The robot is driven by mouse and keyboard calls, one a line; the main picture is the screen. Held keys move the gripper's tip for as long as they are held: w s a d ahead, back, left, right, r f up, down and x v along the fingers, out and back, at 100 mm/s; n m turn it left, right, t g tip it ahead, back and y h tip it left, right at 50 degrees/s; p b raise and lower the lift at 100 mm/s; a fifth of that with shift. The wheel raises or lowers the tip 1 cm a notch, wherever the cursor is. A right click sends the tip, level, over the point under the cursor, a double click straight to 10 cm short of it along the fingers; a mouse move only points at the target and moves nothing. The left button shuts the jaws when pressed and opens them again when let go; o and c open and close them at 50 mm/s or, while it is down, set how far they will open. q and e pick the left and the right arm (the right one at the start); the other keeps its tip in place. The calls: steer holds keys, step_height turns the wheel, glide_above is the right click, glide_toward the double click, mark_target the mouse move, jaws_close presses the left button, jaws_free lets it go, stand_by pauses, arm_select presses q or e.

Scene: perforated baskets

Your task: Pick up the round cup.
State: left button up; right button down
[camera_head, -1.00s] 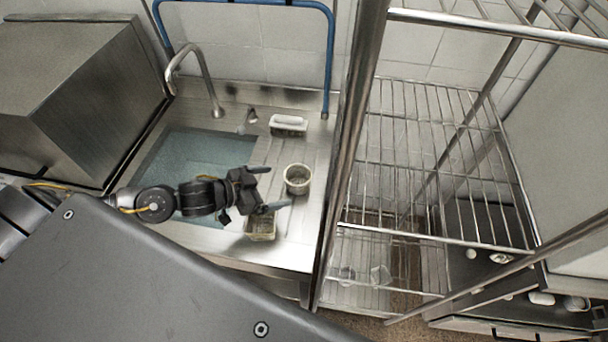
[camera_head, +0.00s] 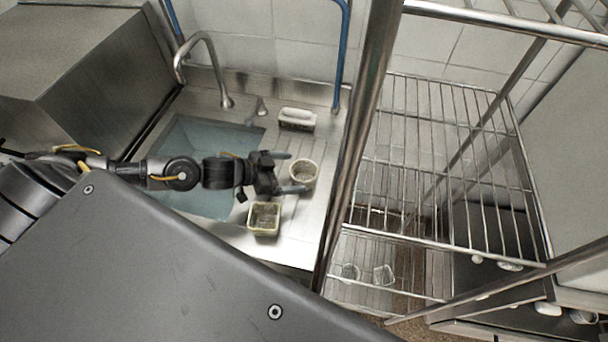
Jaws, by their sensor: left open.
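The round cup (camera_head: 304,171) is a pale, perforated round basket standing upright on the steel drainboard, right of the sink. My left gripper (camera_head: 295,172) comes in from the left and is open. Its two fingers point right, one on the far side and one on the near side of the cup's left part. I cannot tell whether a finger touches the cup. My right gripper is not in view.
A square perforated basket (camera_head: 264,218) stands close in front of my left gripper. A white rectangular basket (camera_head: 297,119) lies behind the cup. The sink (camera_head: 205,150) is at left, with a tap (camera_head: 212,70) behind it. A steel wire rack (camera_head: 430,170) stands close on the right.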

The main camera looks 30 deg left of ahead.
mark_target(315, 171)
arm_select(q)
steer(key=shift+w+d+p, duration=0.2)
steer(key=shift+w+p, duration=0.05)
steer(key=shift+p, duration=0.05)
steer(key=p+x, duration=0.1)
steer(key=x, duration=0.2)
steer(key=shift+w+d+f+p, duration=0.15)
steer(key=shift+w+f+p, duration=0.05)
steer(key=shift+w+p, duration=0.15)
steer(key=shift+w+d+f, duration=0.25)
steer(key=shift+f, duration=0.05)
steer(key=shift+s, duration=0.1)
steer(key=shift+c, duration=1)
steer(key=c, duration=0.8)
steer(key=shift+c, duration=0.2)
